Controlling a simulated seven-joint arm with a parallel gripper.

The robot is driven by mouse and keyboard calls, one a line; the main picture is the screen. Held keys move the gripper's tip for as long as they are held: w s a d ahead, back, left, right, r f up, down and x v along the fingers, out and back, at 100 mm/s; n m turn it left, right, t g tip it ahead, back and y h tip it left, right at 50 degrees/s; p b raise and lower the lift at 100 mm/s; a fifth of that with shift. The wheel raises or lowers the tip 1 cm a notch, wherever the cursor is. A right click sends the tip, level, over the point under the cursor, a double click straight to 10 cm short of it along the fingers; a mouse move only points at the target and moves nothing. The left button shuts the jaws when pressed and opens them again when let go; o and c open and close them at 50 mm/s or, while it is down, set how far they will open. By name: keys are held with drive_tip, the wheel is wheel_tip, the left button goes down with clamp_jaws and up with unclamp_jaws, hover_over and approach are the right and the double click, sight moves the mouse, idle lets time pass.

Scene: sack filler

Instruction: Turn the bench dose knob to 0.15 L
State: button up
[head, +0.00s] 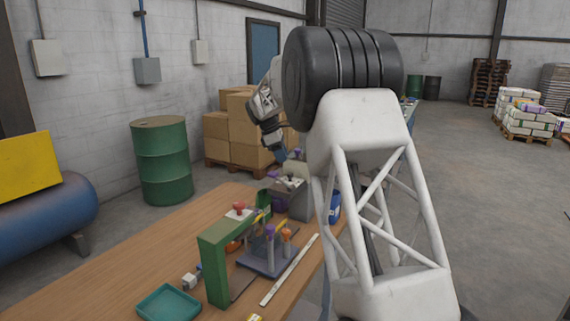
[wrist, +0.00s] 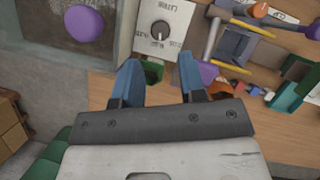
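The dose knob (wrist: 160,31) is a dark round knob with a pale pointer mark, on a white dial plate (wrist: 178,16) lettered "LITRE" in the wrist view. The scale figures are too small to read. My gripper (wrist: 160,78) is open and empty. Its two blue fingers are apart, and the knob shows beyond the gap between them, not touched. In the head view my gripper (head: 281,154) is just above the grey dosing unit (head: 294,203) on the bench; the knob cannot be made out clearly there.
A purple ball-shaped knob (wrist: 84,23) is left of the dial. On the wooden bench (head: 150,248) stand a green frame (head: 214,262), a rack with coloured-handled tools (head: 268,255), a red knob (head: 239,207) and a teal tray (head: 168,303). The bench's near left part is mostly clear.

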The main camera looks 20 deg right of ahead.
sight(290, 173)
drive_tip(key=shift+w+a+r, duration=0.1)
drive_tip(key=shift+a+r, duration=0.15)
drive_tip(key=shift+r, duration=0.25)
drive_tip(key=n, duration=0.2)
drive_tip(key=s+n+t, duration=0.1)
drive_tip(key=n, duration=0.1)
drive_tip(key=shift+s+t, duration=0.15)
drive_tip(key=shift+t, duration=0.15)
drive_tip(key=shift+f, duration=0.1)
drive_tip(key=shift+x, duration=3.75)
drive_tip(key=shift+d, duration=0.1)
